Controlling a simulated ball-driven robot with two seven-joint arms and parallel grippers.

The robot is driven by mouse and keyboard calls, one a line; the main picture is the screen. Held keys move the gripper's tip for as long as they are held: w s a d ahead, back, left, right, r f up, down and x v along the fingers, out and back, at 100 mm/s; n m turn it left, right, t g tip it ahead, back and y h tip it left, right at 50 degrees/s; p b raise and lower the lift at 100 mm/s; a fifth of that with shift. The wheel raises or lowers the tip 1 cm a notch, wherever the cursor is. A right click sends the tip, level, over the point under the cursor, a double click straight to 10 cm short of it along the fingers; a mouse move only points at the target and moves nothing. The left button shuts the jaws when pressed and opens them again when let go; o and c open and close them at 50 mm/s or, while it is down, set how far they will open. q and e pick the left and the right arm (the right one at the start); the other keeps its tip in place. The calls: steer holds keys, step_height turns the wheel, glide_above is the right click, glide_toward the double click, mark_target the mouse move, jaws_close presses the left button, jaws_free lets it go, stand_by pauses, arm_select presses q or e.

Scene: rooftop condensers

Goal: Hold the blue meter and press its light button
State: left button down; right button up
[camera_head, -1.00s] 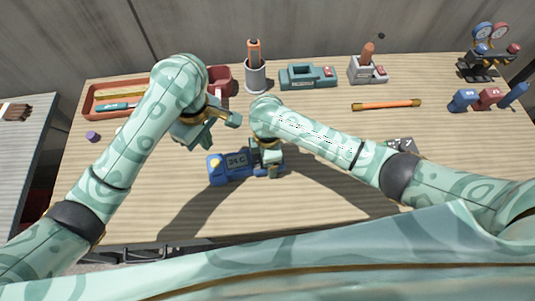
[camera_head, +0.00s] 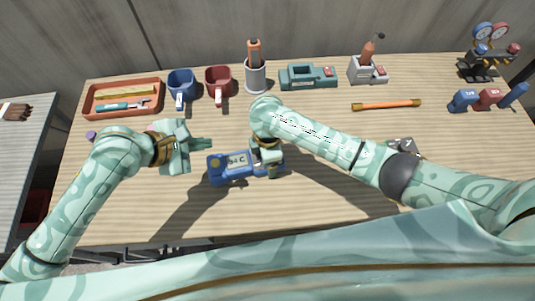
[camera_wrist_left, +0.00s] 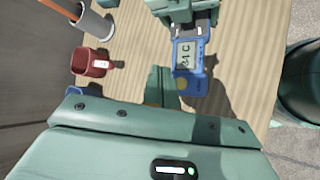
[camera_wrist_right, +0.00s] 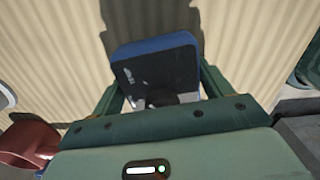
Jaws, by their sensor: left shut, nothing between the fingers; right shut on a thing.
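The blue meter (camera_head: 231,178) is at the middle of the bench, its display facing up and showing figures and a C. A yellowish round button (camera_head: 215,163) sits at its left end. My right gripper (camera_head: 268,165) is shut on the meter's right end; the right wrist view shows the meter (camera_wrist_right: 158,62) between its fingers. My left gripper (camera_head: 208,143) is shut and empty, just above and left of the meter's button end. In the left wrist view its fingers (camera_wrist_left: 164,88) are beside the meter (camera_wrist_left: 201,72), apart from the button.
Along the back stand a red tray (camera_head: 122,112), a blue mug (camera_head: 182,85), a red mug (camera_head: 218,82), a grey cup (camera_head: 255,75) and a green device (camera_head: 308,77). An orange rod (camera_head: 386,104) lies right. The front of the bench is clear.

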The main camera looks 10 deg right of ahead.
mark_target(211, 165)
arm_select(q)
step_height(211, 165, down, 8)
steer(key=shift+r, duration=0.15)
stand_by(2.1)
steer(key=shift+f, duration=0.4)
stand_by(0.4)
steer(key=shift+r, duration=0.45)
steer(key=shift+r, duration=0.1)
steer(key=shift+r, duration=2.9)
arm_select(e)
steer(key=o, duration=1.3)
